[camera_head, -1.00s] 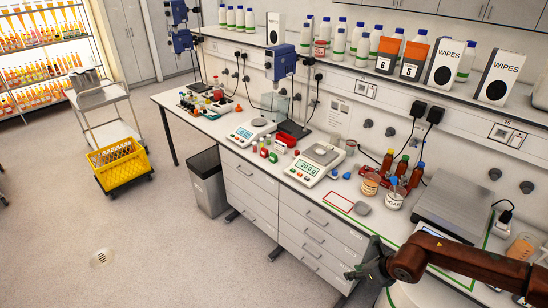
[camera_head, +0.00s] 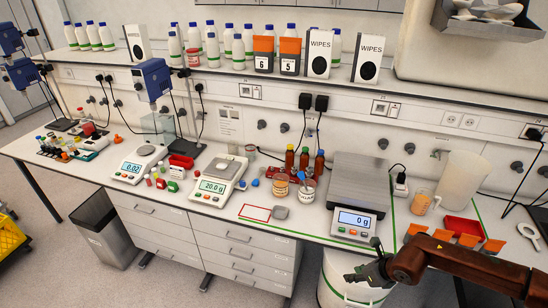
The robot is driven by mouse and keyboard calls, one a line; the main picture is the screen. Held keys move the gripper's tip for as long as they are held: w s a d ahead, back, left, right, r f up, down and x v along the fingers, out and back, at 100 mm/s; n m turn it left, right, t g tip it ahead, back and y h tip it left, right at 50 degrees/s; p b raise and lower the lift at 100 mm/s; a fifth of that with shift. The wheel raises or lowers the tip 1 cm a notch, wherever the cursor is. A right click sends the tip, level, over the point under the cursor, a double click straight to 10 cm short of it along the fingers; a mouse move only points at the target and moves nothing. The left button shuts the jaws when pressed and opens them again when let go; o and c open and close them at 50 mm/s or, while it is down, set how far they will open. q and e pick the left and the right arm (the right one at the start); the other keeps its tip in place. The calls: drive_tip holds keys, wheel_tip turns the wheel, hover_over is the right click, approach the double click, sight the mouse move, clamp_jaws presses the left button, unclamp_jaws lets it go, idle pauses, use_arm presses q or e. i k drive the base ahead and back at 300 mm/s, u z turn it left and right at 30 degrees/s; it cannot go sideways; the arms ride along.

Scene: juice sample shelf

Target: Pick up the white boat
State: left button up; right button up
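I cannot single out the white boat with certainty. Several pale, shallow pieces (camera_head: 487,12) lie in a grey wall bin (camera_head: 484,32) at the top right; they are cut by the picture's edge. A small grey dish-like piece (camera_head: 280,212) lies on the bench beside a red-outlined rectangle (camera_head: 255,213). My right gripper (camera_head: 362,262) is in front of the bench's front edge, below the large scale. Its dark fingers look spread apart, with nothing seen between them. It is well away from the bin and the grey piece. My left gripper is not in view.
A large scale (camera_head: 357,186) reading 0 g, a smaller scale (camera_head: 218,180) reading 20.0 g, brown bottles (camera_head: 304,160) and jars (camera_head: 280,184) crowd the bench. A white bin (camera_head: 345,275) is below.

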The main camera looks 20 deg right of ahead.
sight(221, 163)
drive_tip(key=z, duration=0.5)
drive_tip(key=i, duration=1.55)
drive_tip(key=u, duration=1.05)
drive_tip(key=i, duration=0.7)
drive_tip(key=u, duration=0.8)
